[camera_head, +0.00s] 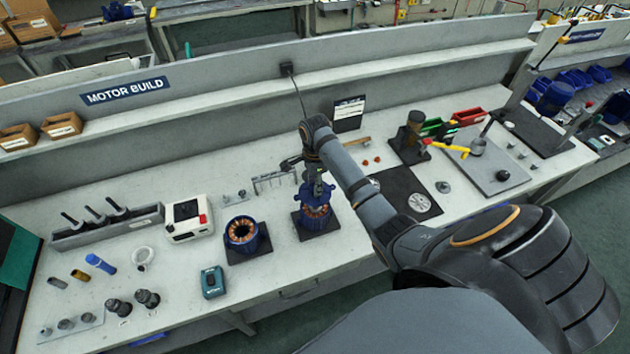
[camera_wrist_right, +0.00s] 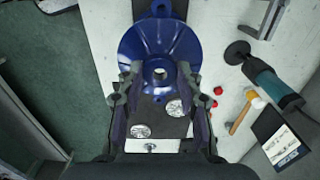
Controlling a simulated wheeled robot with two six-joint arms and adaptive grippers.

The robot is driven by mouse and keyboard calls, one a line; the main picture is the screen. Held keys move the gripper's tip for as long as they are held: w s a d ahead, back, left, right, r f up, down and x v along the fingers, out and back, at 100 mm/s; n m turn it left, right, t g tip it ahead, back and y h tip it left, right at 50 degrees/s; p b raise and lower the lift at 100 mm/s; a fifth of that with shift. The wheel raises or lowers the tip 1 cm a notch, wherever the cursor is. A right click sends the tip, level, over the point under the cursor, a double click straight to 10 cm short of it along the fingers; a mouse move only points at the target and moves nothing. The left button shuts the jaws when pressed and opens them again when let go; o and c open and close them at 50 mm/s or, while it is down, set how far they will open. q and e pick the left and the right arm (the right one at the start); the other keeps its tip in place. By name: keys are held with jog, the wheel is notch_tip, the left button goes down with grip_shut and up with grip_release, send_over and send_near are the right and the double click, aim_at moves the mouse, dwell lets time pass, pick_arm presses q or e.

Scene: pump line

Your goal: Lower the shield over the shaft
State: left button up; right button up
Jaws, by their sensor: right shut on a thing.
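The blue shield (camera_wrist_right: 135,52), a round cone-like cover with a centre hole, fills the upper middle of the right wrist view. My right gripper (camera_wrist_right: 159,80) is shut on it, with a finger on each side of its hub. In the head view, my right gripper (camera_head: 318,186) is right above a blue motor housing with copper windings (camera_head: 316,213), which stands on a dark base (camera_head: 322,232). The shield is small there and partly hidden by the gripper. I cannot make out the shaft, or whether the shield touches the housing. My left gripper is not in view.
A second blue housing (camera_head: 242,234) stands to the left, near a white-and-red device (camera_head: 188,220) and a teal box (camera_head: 213,281). A black mat (camera_head: 388,185) with a metal disc (camera_head: 420,202) lies to the right. A grey bracket (camera_head: 274,181) stands behind.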

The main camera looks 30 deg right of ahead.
jog(key=shift+f, duration=0.6)
dwell(0.9)
jog(key=shift+f, duration=0.1)
jog(key=shift+f+b, duration=1.1)
jog(key=shift+f, duration=1.55)
jog(key=o, duration=1.2)
jog(key=shift+o, duration=1.2)
